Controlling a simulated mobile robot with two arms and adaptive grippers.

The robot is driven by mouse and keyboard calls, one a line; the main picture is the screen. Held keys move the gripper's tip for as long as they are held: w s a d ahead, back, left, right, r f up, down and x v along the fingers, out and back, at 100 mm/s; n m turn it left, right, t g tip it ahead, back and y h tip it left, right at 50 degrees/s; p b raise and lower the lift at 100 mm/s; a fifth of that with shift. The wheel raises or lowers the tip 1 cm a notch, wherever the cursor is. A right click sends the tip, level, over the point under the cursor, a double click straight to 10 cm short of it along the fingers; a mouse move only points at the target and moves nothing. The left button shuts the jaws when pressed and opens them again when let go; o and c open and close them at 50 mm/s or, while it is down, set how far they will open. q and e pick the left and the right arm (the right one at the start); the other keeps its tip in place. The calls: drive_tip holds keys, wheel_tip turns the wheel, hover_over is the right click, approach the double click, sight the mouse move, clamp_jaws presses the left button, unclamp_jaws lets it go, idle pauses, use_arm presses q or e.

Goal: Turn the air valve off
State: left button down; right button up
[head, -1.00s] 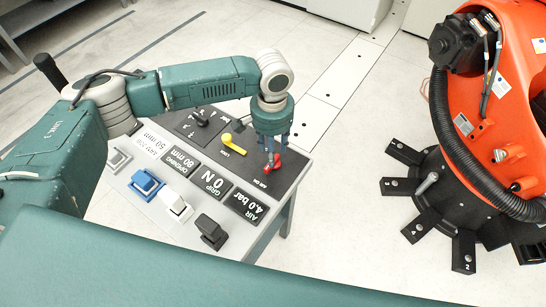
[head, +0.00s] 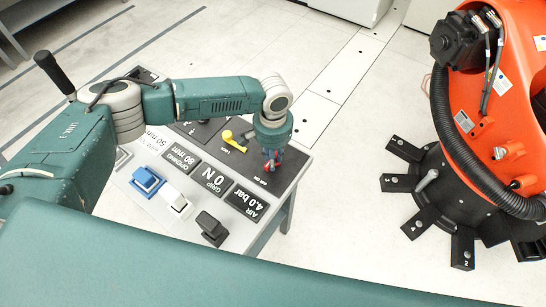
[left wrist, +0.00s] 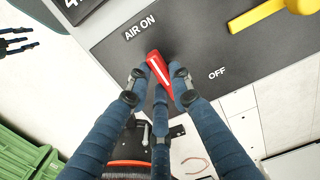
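The red air valve handle (left wrist: 158,70) with a white stripe is on the dark panel (left wrist: 110,50) in the left wrist view. Its upper end points toward the AIR ON label (left wrist: 140,27), and the OFF label (left wrist: 217,73) is to its right. My left gripper (left wrist: 158,76) has its fingertips around the handle, one on each side and a third below. Whether they press on it is unclear. In the head view my left gripper (head: 271,163) is over the panel's right corner and mostly hides the handle. My right gripper (left wrist: 15,42) shows small at the left wrist view's edge, fingers spread.
A yellow lever (head: 235,141) is beside the valve on the same panel. Blue (head: 147,181), white (head: 174,199) and black (head: 211,227) switches line the console's front. An orange robot (head: 495,110) stands at right, with open floor between.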

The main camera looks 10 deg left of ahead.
use_arm(q)
drive_tip(key=shift+r+m, duration=0.1)
drive_tip(key=shift+m, duration=0.2)
drive_tip(key=shift+a+m+p, duration=0.15)
drive_tip(key=shift+m+p, duration=0.4)
drive_tip(key=shift+m, duration=0.05)
drive_tip(key=shift+w+a+m+p, duration=0.15)
drive_tip(key=shift+m+p, duration=0.4)
drive_tip(key=shift+m, duration=0.65)
drive_tip(key=m, duration=0.3)
drive_tip(key=m+p, duration=0.1)
drive_tip(key=shift+w+a, duration=0.25)
drive_tip(key=shift+a, duration=0.1)
drive_tip(key=m, duration=0.5)
drive_tip(key=shift+w+a, duration=0.2)
drive_tip(key=shift+w, duration=0.2)
drive_tip(key=m, duration=0.4)
drive_tip(key=shift+w+m+b, duration=0.3)
drive_tip(key=shift+w+b, duration=0.05)
drive_tip(key=shift+w, duration=0.05)
drive_tip(key=c, duration=1.5)
unclamp_jaws()
drive_tip(key=shift+c, duration=0.2)
